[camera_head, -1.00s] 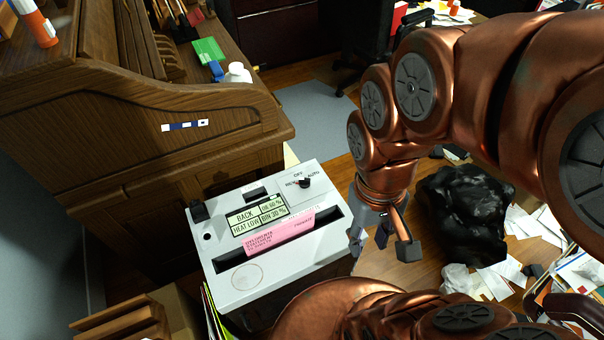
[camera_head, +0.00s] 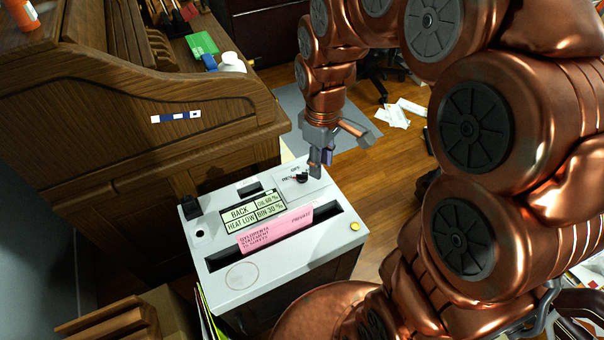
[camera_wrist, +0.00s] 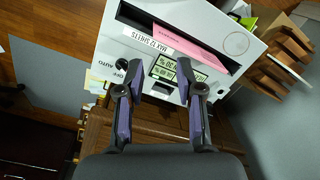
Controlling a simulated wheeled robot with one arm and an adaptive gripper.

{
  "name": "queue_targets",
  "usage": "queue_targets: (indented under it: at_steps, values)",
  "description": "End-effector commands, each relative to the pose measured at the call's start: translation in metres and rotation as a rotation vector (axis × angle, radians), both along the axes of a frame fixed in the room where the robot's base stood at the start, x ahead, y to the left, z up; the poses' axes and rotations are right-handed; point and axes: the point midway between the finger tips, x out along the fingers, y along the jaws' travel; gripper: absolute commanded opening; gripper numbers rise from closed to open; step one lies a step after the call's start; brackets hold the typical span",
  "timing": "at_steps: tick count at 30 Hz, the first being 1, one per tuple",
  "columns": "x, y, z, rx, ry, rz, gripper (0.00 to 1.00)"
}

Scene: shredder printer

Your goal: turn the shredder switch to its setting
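The shredder (camera_head: 285,258) is a light grey box with a slot, seen from above. Its switch (camera_head: 301,178) is a small black knob near the far right corner, with OFF, REV and AUTO labels around it, partly hidden by my gripper. Which label the knob points to is unclear. In the wrist view the switch (camera_wrist: 122,64) shows just beside the left finger's tip. My gripper (camera_head: 321,168) is over that corner, close to the knob; contact cannot be told. The wrist view shows its two fingers (camera_wrist: 160,70) apart, with nothing between them.
A pink sheet (camera_head: 275,233) stands in the slot, beside a display panel (camera_head: 252,211). A yellow button (camera_head: 355,226) is at the right edge. A wooden roll-top desk (camera_head: 130,110) stands behind on the left. Wooden floor (camera_head: 372,172) is open to the right.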

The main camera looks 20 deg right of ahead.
Motion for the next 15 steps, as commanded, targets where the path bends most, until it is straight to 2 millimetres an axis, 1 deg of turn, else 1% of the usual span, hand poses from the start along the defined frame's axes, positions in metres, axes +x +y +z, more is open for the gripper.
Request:
queue_targets:
  at_steps: [1, 8, 15]
  values:
    - [0.013, 0.000, -0.014, 0.004, 0.001, 0.037, 0.36]
    - [0.070, 0.001, -0.058, 0.018, -0.025, 0.219, 0.36]
    - [0.123, -0.002, -0.109, 0.021, -0.048, 0.400, 0.36]
